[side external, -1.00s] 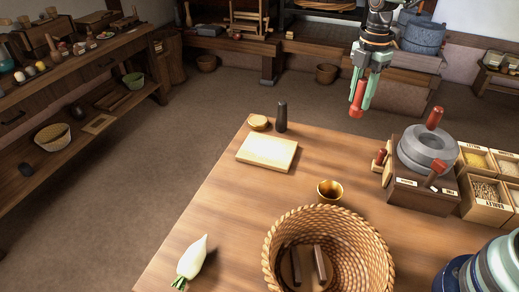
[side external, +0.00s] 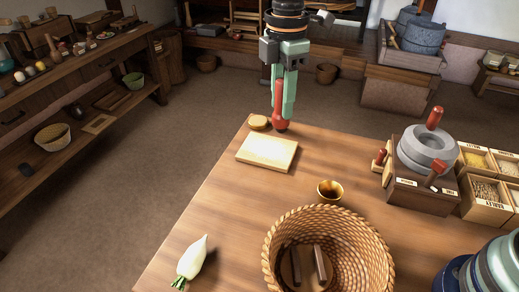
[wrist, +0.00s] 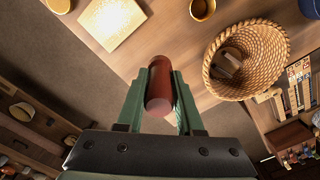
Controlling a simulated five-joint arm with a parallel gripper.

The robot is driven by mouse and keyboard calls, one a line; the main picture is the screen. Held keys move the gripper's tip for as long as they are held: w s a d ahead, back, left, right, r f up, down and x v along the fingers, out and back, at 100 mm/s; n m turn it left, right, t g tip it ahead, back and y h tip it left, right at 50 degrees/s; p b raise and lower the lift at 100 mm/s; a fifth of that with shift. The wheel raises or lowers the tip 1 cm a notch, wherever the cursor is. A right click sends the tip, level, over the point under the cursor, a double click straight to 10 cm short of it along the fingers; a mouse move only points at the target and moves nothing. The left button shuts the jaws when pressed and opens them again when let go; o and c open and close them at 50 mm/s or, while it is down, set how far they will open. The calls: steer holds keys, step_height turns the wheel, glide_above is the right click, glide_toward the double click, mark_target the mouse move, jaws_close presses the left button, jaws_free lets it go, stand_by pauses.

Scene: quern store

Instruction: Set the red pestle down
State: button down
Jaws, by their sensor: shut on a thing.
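The red pestle (side external: 279,103) hangs upright between the green fingers of my gripper (side external: 282,112), which is shut on it. In the side view its wide lower end is over the far left corner of the wooden table (side external: 220,222), behind the pale board (side external: 267,152). I cannot tell whether it touches the tabletop. The wrist view shows the pestle (wrist: 160,88) end-on between both fingers (wrist: 160,74).
A round wooden piece (side external: 258,122) lies just left of the pestle.

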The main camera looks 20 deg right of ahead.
steer(key=a+f, duration=0.1)
steer(key=f, duration=0.5)
steer(key=s+a+f, duration=0.1)
steer(key=f, duration=0.6)
steer(key=a+f, duration=0.1)
steer(key=f, duration=0.6)
steer(key=shift+s+a, duration=0.25)
steer(key=shift+a, duration=0.1)
steer(key=c, duration=0.5)
jaws_free()
steer(key=shift+f, duration=0.1)
steer(key=shift+c, duration=0.2)
